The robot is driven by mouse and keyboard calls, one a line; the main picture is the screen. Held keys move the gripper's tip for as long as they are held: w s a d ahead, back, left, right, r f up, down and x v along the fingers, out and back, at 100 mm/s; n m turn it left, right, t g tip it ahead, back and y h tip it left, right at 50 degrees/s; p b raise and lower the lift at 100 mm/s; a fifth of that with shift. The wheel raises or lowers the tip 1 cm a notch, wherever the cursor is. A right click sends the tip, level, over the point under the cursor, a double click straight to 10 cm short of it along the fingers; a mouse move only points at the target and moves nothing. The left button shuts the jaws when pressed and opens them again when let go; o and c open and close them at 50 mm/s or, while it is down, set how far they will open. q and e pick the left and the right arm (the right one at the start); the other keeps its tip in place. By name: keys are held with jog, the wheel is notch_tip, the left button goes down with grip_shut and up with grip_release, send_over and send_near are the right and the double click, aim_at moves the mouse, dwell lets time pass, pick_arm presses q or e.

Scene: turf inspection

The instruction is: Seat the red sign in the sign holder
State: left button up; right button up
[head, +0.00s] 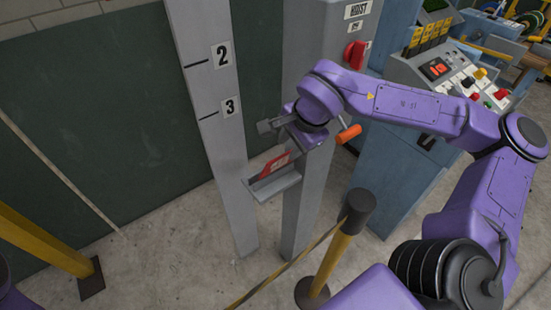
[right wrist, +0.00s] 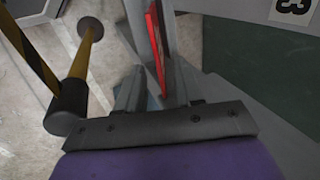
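The red sign (head: 274,164), with a pale panel on its face, stands tilted in the grey trough-like sign holder (head: 276,187) between two grey posts. Its lower edge is hidden behind the holder's front lip, so I cannot tell how deep it sits. My right gripper (head: 280,128) is just above the sign's upper edge. In the right wrist view, the sign (right wrist: 158,45) shows nearly edge-on past the fingers. My right gripper (right wrist: 154,88) looks open there, with a gap between its fingers and the sign close to the right finger. My left gripper is out of view.
A post (head: 216,100) marked 2 and 3 stands left of the holder. The hoist post (head: 322,60) has a red knob and an orange-handled lever (head: 348,134). A black-topped barrier post (head: 340,240) with striped tape stands in front. A blue control console (head: 400,150) is at right.

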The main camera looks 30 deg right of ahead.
aim_at(288, 152)
jog(key=p+x, duration=0.1)
jog(key=x, duration=0.6)
jog(key=shift+d+f, duration=0.1)
jog(key=shift+d, duration=0.05)
jog(key=shift+s, duration=0.1)
grip_shut()
